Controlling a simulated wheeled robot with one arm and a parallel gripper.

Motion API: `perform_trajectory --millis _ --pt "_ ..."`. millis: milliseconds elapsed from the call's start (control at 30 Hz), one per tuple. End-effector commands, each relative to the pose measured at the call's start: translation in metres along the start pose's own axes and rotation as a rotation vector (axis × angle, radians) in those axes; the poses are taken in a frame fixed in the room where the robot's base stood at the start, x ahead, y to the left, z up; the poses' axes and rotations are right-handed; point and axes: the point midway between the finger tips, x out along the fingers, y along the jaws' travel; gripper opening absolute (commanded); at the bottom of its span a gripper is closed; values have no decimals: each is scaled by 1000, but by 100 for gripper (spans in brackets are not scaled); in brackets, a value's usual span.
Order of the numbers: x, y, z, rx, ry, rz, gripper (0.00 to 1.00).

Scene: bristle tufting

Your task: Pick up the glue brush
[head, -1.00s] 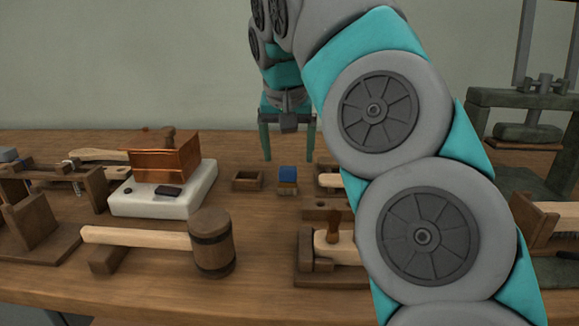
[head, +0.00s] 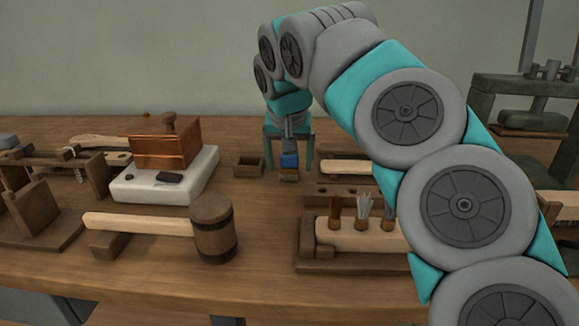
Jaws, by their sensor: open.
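My gripper (head: 289,168) points down at the back middle of the bench in the head view. Its two teal fingers are apart, one on each side of a small block with a blue top and a tan lower part (head: 289,174). Whether the fingers touch it cannot be told. A copper box (head: 166,152) stands on a white slab at left, with a dark wooden knob (head: 168,122) showing above its back edge. No thing is plainly a glue brush; the knob may be a handle, but its lower part is hidden.
A small wooden tray (head: 249,167) sits just left of my gripper. A mallet (head: 212,228) lies at front left. A wooden holder (head: 313,261) with several bristle tufts (head: 363,208) stands at front right, partly behind my arm. The bench between mallet and holder is clear.

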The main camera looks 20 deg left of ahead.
Motion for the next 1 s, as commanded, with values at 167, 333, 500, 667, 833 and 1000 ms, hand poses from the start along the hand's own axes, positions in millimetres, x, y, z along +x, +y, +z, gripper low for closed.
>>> perform_trajectory --millis 167,333,500,667,833,1000 --pt "0 0 0 0 -1 0 75" --pt "0 0 0 -1 -1 1 56" --pt "0 0 0 -1 -1 1 37" --pt "0 0 0 -1 -2 1 19" --pt "0 0 0 -1 -2 1 0" --pt "0 0 0 -1 -2 1 0"
